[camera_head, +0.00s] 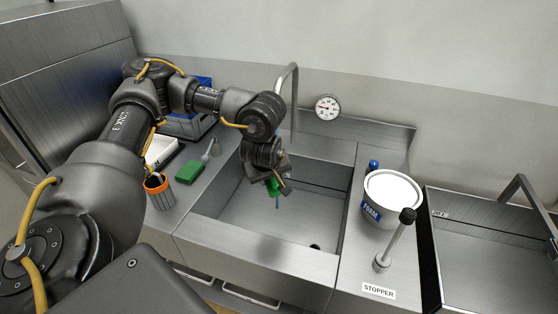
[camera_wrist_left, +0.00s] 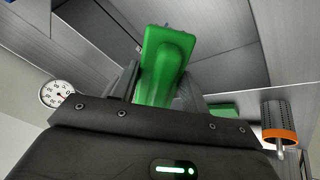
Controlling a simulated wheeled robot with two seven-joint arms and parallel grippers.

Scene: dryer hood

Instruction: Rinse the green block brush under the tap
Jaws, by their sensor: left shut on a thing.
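My left gripper (camera_head: 275,176) is over the sink (camera_head: 262,213), shut on the green block brush (camera_head: 273,187). The brush points down, and a thin blue-grey bit shows below it; I cannot tell what that is. In the left wrist view the green brush (camera_wrist_left: 163,65) sits between the fingers, its body filling the upper middle. The tap (camera_head: 292,75) is a bent grey pipe behind the gripper. Its outlet is partly hidden by my wrist, and I cannot tell whether water runs. My right gripper is not in view.
A flat green block (camera_head: 187,171) lies on the left counter beside an orange-rimmed cup (camera_head: 159,192). A white FOAM tub (camera_head: 392,192) and a black-knobbed STOPPER lever (camera_head: 396,238) stand right of the sink. A dial gauge (camera_head: 327,107) is on the back wall.

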